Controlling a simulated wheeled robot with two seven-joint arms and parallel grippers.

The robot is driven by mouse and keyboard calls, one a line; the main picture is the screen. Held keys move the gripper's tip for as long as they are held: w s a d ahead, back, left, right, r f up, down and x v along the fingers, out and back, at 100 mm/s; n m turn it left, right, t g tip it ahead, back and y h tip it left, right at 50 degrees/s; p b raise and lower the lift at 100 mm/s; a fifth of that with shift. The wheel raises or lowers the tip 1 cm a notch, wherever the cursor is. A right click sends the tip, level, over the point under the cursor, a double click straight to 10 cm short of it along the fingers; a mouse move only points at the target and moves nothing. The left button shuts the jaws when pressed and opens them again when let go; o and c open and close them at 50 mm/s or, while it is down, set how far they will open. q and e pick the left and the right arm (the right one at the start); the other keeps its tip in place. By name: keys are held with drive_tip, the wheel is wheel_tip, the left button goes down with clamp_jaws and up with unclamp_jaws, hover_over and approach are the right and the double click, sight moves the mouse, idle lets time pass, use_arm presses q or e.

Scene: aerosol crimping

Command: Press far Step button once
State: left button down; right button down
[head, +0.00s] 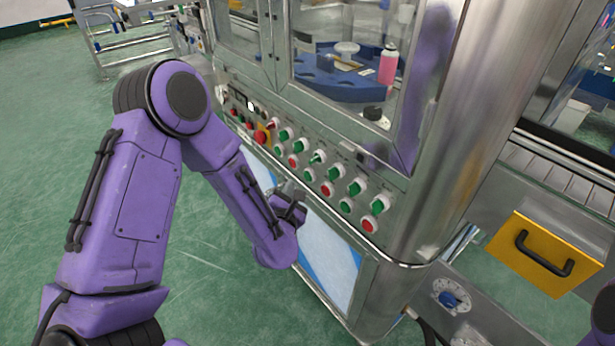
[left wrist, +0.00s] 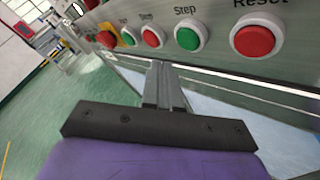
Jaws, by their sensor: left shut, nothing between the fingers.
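The far Step button (left wrist: 188,37) is a round green button in a white ring, with "Step" printed above it, in the left wrist view. In the head view it appears to be the green button (head: 308,174) in the lower row. My left gripper (head: 290,189) is shut and empty, just in front of the panel and below this row. In the left wrist view its closed fingers (left wrist: 163,72) point at the panel, below and slightly left of the Step button. A gap to the button seems to remain. My right gripper is out of view.
A red Reset button (left wrist: 257,38) sits right of Step, and a red button (left wrist: 153,36) sits left. A red knob on a yellow plate (head: 262,137) is farther left. A yellow drawer (head: 522,262) is at right.

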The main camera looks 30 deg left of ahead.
sight(308, 176)
use_arm(q)
drive_tip(key=shift+w+d, duration=0.2)
drive_tip(key=shift+w, duration=0.3)
drive_tip(key=shift+w+d, duration=0.15)
drive_tip(key=shift+w, duration=0.35)
drive_tip(key=shift+w+d, duration=0.1)
idle(1.2)
drive_tip(key=shift+w+d, duration=0.1)
drive_tip(key=shift+w, duration=0.2)
